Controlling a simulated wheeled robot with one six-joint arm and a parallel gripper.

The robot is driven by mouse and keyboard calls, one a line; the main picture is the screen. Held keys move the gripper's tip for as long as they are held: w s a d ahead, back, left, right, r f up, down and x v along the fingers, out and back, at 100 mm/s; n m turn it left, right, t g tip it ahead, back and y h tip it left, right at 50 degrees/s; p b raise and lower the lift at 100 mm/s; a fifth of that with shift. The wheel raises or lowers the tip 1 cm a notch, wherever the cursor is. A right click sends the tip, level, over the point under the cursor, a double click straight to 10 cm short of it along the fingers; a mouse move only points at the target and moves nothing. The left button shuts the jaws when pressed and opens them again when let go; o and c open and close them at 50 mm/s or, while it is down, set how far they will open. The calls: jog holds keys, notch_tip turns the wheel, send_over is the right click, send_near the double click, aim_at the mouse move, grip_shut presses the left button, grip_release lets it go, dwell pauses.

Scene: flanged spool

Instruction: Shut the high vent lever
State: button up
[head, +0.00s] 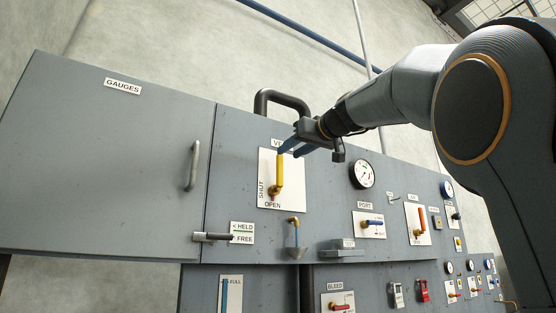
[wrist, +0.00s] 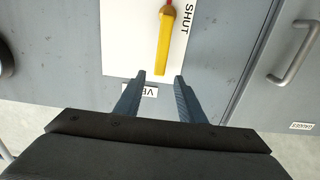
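The vent lever (head: 280,172) has a yellow handle on a white plate (head: 266,200) and stands upright, its handle pointing up from the pivot at its lower end. SHUT is printed along the plate's left side and OPEN along its bottom. My gripper (head: 291,151) is open at the top of the plate, near the handle's free end, and partly covers the vent label. In the wrist view, my gripper (wrist: 160,78) has the yellow handle's end (wrist: 161,62) showing between its two fingertips. No contact is visible; I cannot tell the depth between them.
Left of the plate is a closed gauges door (head: 110,160) with a bar handle (head: 192,166). A catch (head: 212,237) sits beside a HELD/FREE label. Below the plate is a small tap (head: 295,230). A gauge (head: 362,174) is to the right; a dark pipe (head: 285,97) curves above.

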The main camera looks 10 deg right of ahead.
aim_at(281, 157)
jog(key=shift+p+x, duration=2)
jog(key=shift+x, duration=1.75)
grip_shut()
